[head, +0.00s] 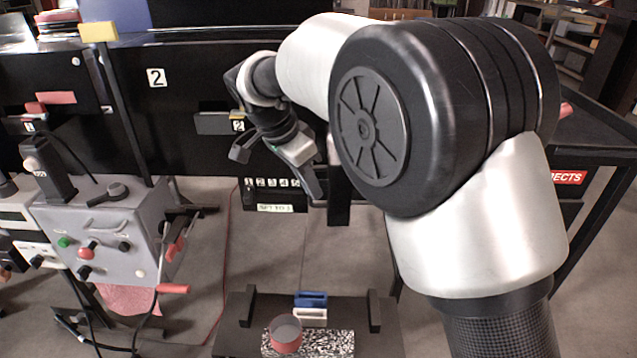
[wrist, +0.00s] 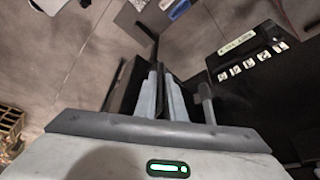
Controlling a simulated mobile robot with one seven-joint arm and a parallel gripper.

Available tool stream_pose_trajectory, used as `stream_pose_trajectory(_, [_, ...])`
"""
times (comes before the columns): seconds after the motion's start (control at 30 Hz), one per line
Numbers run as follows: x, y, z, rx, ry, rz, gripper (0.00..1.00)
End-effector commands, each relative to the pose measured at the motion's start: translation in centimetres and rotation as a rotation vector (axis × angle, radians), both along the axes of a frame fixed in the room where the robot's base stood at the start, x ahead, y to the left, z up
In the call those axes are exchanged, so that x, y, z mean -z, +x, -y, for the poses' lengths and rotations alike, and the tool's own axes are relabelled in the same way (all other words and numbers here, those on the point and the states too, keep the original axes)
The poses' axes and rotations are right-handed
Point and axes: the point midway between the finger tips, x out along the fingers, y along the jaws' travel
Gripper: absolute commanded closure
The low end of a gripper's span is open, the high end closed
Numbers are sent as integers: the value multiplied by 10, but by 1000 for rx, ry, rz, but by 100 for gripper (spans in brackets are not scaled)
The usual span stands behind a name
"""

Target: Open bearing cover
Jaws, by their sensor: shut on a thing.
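My gripper (head: 312,186) is in the middle of the head view, in front of the black machine wall, with its fingers angled down. In the wrist view its two grey fingers (wrist: 162,98) are close together, shut on a thin dark plate-like part (wrist: 161,80). I take this part to be the bearing cover, though its full outline and hinge are hidden. A black upright block (head: 340,205) shows just right of the fingers in the head view; I cannot tell if it belongs to the cover. My arm hides the wall further right.
A black numbered panel (head: 275,193) sits beside my gripper and shows at right in the wrist view (wrist: 250,62). A grey control box (head: 100,235) with knobs stands at left. A dark tray (head: 235,322) holds small items below. Grey floor (head: 270,260) is open between.

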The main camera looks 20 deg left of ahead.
Motion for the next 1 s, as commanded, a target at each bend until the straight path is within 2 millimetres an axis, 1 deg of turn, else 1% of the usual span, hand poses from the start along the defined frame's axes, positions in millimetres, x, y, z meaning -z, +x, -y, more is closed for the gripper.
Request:
stream_pose_trajectory(0.5, [-2, 2, -2, -2, 0, 2, 100])
stream_pose_trajectory(0.53, [-2, 2, -2, -2, 0, 2, 86])
stream_pose_trajectory(0.6, [-2, 2, -2, -1, -1, 2, 74])
stream_pose_trajectory(0.63, [-2, 2, -2, -1, -1, 2, 72])
stream_pose_trajectory(0.87, [-1, 1, -2, -1, 0, 0, 72])
stream_pose_trajectory(1.0, [-6, -1, -4, -2, 2, 1, 72])
